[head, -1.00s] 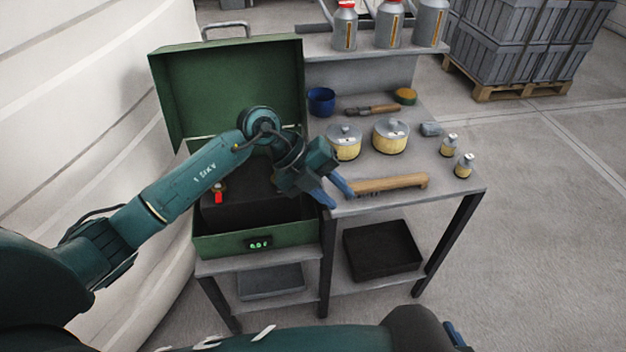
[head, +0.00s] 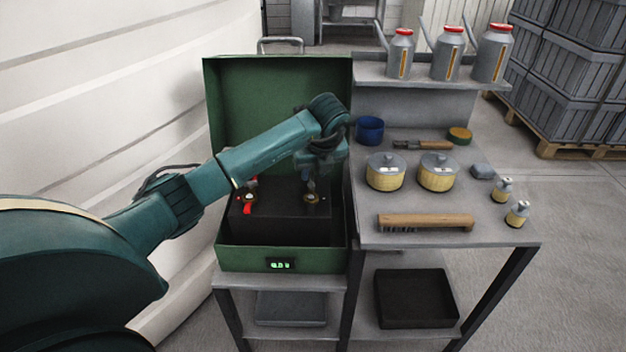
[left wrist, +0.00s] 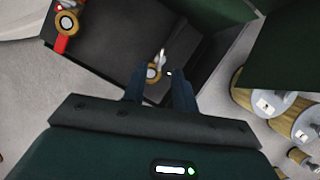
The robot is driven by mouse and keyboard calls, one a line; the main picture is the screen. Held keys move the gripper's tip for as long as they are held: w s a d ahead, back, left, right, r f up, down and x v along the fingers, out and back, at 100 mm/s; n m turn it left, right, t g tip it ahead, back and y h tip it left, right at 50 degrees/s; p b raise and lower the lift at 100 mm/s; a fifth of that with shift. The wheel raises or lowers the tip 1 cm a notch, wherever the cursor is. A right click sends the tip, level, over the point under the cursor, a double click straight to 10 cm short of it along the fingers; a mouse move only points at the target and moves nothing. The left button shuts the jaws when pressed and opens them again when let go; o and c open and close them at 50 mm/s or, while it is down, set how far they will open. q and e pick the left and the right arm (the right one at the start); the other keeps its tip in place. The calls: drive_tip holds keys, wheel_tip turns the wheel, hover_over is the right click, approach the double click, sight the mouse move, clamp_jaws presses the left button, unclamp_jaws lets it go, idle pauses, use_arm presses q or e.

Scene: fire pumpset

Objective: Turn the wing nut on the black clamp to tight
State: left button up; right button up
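A black battery (head: 275,222) sits in the open green box (head: 240,259). On its right is the black clamp (head: 311,199), with a brass ring and a small light wing nut that shows better in the left wrist view (left wrist: 160,60). My left gripper (head: 312,186) points down just above this clamp in the head view. In the left wrist view its two dark blue fingers (left wrist: 160,82) are apart, with nothing held between them. The clamp lies just beyond the fingertips, roughly between them. My right gripper is not in view.
A red clamp (head: 247,203) is on the battery's left side. The box's raised lid (head: 230,110) stands behind my arm. The bench (head: 450,236) to the right holds a brush (head: 428,220), two lidded pots (head: 385,178) and small bottles.

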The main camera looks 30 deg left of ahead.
sight(311, 182)
use_arm(q)
drive_tip(key=shift+x, duration=1.95)
drive_tip(key=shift+c, duration=0.3)
clamp_jaws()
